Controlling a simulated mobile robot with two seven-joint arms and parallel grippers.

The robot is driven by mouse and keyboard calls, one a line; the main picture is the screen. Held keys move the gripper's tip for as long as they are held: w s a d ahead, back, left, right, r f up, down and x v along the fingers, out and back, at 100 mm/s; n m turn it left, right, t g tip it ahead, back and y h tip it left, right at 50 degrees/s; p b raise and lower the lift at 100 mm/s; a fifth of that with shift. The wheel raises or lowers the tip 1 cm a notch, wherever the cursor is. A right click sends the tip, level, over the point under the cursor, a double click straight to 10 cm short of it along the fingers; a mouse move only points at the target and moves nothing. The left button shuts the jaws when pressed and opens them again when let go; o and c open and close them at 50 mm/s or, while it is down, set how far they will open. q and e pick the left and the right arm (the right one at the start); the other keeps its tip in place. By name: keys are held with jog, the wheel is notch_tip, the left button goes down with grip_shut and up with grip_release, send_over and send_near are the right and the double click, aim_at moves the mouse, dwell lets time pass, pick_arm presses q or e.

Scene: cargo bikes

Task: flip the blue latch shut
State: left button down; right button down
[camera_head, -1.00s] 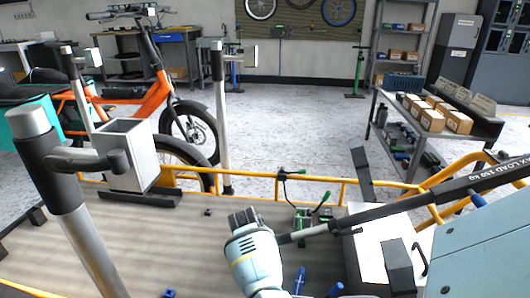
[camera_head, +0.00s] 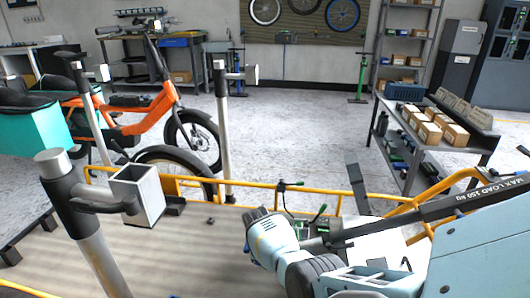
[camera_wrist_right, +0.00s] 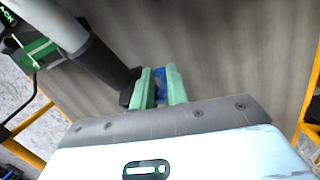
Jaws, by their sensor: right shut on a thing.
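In the right wrist view, a small blue latch (camera_wrist_right: 160,76) shows between the two green fingers of my right gripper (camera_wrist_right: 160,88). The gripper is shut on it, and the fingers hide part of it. The latch lies against the ribbed grey cargo bed (camera_wrist_right: 230,50). In the head view my right arm reaches in from the lower right and its hand points down at the bed; the fingertips and the latch are hidden there. My left gripper is in neither view.
A dark strut (camera_wrist_right: 100,65) ends close beside the fingers. A black bar marked MAX LOAD (camera_head: 440,207) crosses at right, by a light blue panel (camera_head: 485,250). A yellow rail (camera_head: 330,188) edges the bed. A grey post (camera_head: 95,240) with a square holder (camera_head: 137,195) stands left.

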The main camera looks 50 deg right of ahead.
jog(key=shift+w+d+n+y+b, duration=0.1)
jog(key=shift+d+n+y+b, duration=0.2)
jog(key=shift+d+n, duration=0.45)
jog(key=shift+a+n, duration=0.15)
jog(key=shift+n, duration=0.1)
jog(key=c, duration=1.4)
grip_release()
jog(key=shift+r, duration=0.15)
jog(key=shift+c, duration=0.2)
jog(key=shift+w, duration=0.1)
